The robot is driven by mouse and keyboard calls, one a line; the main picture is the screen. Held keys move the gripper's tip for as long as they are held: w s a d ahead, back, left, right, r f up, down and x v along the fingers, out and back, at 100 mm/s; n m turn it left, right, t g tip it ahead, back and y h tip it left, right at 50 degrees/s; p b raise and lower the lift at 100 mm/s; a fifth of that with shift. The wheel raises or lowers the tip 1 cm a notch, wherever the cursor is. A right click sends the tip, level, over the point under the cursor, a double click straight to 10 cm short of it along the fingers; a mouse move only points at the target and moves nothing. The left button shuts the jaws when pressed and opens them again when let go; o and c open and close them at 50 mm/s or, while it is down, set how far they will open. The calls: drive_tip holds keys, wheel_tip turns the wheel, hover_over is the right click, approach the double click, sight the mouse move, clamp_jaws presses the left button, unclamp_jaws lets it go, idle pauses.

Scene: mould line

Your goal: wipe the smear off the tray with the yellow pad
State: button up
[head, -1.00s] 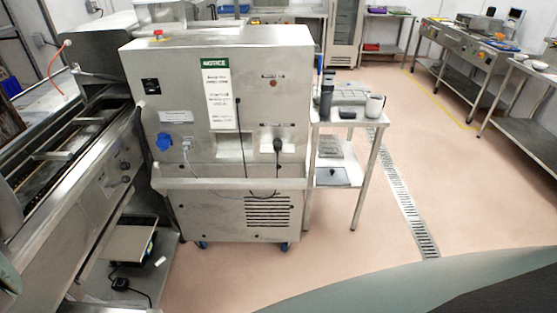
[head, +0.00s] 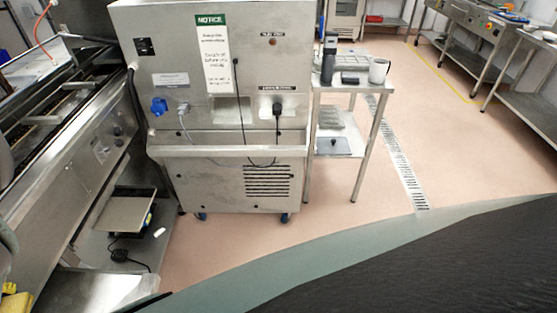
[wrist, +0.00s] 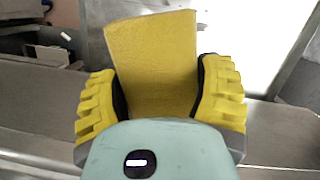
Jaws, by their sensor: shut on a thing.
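My gripper (wrist: 158,78) is shut on the yellow pad (wrist: 152,50), a flat block between its two ribbed yellow fingers in the wrist view. In the head view, a yellow part at the end of my arm (head: 16,302) shows at the lower left edge; I cannot tell finger from pad there. A bright, pale flat surface (head: 92,290) lies at the lower left of the head view, right of that yellow part. I cannot tell whether it is the tray. I cannot make out a smear in either view. The pad's far face is hidden.
A steel machine cabinet (head: 215,120) on wheels stands ahead. Left of it runs a long steel line (head: 75,130). A small steel table (head: 345,87) with a mug (head: 378,70) stands to its right. The pink floor (head: 450,135) at right is open.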

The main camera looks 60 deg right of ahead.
drive_tip(key=shift+n+h, duration=0.3)
drive_tip(key=shift+n, duration=0.5)
drive_tip(key=s+a+f+b, duration=0.1)
drive_tip(key=s+f+b, duration=0.1)
drive_tip(key=f, duration=0.2)
drive_tip(key=s+f+b, duration=0.2)
drive_tip(key=f, duration=0.2)
drive_tip(key=s+a+f+b, duration=0.1)
drive_tip(key=s+f+b, duration=0.1)
drive_tip(key=f, duration=0.3)
drive_tip(key=shift+s+a, duration=0.35)
drive_tip(key=shift+s, duration=0.05)
wheel_tip(320, 180, down, 6)
drive_tip(key=b, duration=0.6)
drive_tip(key=shift+r, duration=0.1)
drive_tip(key=shift+w+f+b, duration=0.1)
drive_tip(key=shift+f+b, duration=0.8)
drive_tip(key=shift+b, duration=0.15)
drive_tip(key=shift+d, duration=0.1)
